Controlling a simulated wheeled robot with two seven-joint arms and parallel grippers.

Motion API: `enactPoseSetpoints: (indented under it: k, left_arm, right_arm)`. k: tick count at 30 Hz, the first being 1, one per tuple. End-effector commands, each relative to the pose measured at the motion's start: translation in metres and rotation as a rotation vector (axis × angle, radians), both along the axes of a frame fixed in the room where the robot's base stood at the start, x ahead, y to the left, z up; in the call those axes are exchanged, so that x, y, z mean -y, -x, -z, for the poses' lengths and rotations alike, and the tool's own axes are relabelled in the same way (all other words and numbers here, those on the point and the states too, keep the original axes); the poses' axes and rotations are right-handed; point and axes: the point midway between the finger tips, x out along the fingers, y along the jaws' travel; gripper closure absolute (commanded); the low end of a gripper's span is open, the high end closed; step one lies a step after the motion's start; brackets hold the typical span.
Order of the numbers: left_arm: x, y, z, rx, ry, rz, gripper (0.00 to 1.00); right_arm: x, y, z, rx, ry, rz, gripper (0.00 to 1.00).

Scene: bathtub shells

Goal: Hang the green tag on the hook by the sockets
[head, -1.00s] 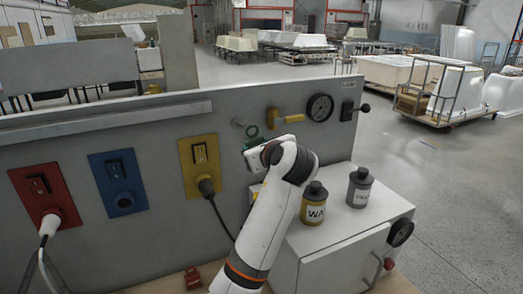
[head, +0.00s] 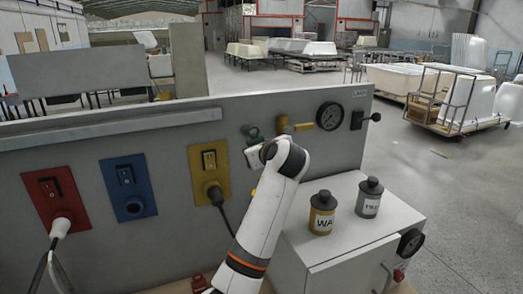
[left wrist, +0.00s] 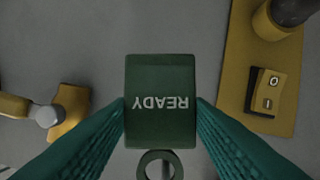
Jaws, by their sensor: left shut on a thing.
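The green tag shows in the left wrist view (left wrist: 160,115) with the word READY upside down and a ring (left wrist: 157,166) at the lower picture edge. My left gripper (left wrist: 162,112) is shut on the tag's sides with teal fingers. In the head view the left gripper (head: 257,150) is close to the grey panel, right of the yellow socket, and the green ring (head: 253,132) shows above it. The ring overlaps the place of the hook, which is hardly visible. I cannot tell whether the ring is around the hook or only in front of it. My right gripper is out of view.
Red (head: 55,200), blue (head: 128,188) and yellow (head: 209,172) sockets are on the panel (head: 300,155) left of the gripper. A yellow valve (head: 285,127) and a gauge (head: 330,116) are to its right. Two bottles stand on the white cabinet (head: 345,235).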

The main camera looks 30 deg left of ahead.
Motion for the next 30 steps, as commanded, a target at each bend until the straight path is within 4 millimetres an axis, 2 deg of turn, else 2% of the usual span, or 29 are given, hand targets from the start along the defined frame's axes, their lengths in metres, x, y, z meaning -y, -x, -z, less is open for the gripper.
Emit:
enactPoseSetpoints:
  k: [12, 30]
  left_arm:
    - [-0.017, -0.014, 0.008, 0.0, -0.001, -0.001, 0.78]
    - [-0.02, -0.017, 0.015, 0.001, -0.001, 0.0, 0.78]
  right_arm:
    - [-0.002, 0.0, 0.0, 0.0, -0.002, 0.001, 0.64]
    - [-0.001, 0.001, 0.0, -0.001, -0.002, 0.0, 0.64]
